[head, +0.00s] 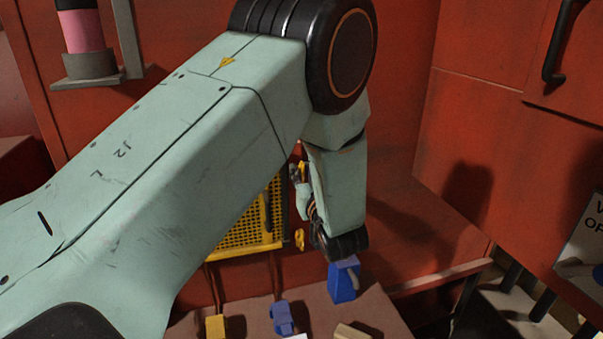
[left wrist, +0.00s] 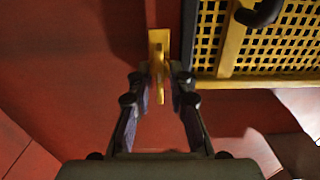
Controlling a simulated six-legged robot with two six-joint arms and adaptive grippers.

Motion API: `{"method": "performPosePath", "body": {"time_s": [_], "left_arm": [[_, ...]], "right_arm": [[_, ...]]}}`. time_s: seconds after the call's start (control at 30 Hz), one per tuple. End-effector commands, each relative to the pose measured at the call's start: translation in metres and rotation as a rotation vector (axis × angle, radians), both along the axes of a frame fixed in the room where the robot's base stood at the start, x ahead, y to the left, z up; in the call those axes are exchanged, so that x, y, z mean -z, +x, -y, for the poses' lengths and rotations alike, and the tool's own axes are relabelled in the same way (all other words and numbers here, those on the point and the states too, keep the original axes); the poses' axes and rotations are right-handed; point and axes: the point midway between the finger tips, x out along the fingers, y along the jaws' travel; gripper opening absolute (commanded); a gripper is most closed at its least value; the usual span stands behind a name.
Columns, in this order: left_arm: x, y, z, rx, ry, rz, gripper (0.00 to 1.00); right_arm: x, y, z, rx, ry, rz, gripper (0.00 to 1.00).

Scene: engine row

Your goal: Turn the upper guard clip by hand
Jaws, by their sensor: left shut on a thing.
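A yellow mesh guard (head: 247,238) is on the red wall behind my left arm, which hides part of it. The upper guard clip (head: 303,168) is a small yellow piece beside the guard's right edge, and the lower clip (head: 300,239) shows below it. My left gripper (head: 298,178) is at the upper clip. In the left wrist view my left gripper (left wrist: 161,85) is shut on the yellow clip (left wrist: 158,42), one finger on each side, beside the mesh guard (left wrist: 260,50). My right gripper is not in view.
A dark handle (left wrist: 260,12) is on the guard. Below stands a shelf (head: 345,305) with blue pieces (head: 342,283) and a yellow block (head: 215,327). A pink-banded cylinder (head: 84,32) is at upper left. A red cabinet (head: 500,150) with a black handle (head: 556,50) is at right.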

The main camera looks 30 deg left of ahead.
Motion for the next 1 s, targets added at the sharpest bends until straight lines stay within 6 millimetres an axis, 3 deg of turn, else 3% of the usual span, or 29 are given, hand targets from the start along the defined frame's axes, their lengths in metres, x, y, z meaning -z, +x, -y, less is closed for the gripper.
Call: {"method": "performPosePath", "body": {"time_s": [0.37,1.0], "left_arm": [[-0.0005,0.0002,-0.0013,-0.005,0.067,-0.076,0.00],[0.0017,0.0020,0.0010,-0.004,0.443,-0.516,0.00]], "right_arm": [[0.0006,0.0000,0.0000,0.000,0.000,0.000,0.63],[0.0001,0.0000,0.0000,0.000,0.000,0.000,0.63]]}}
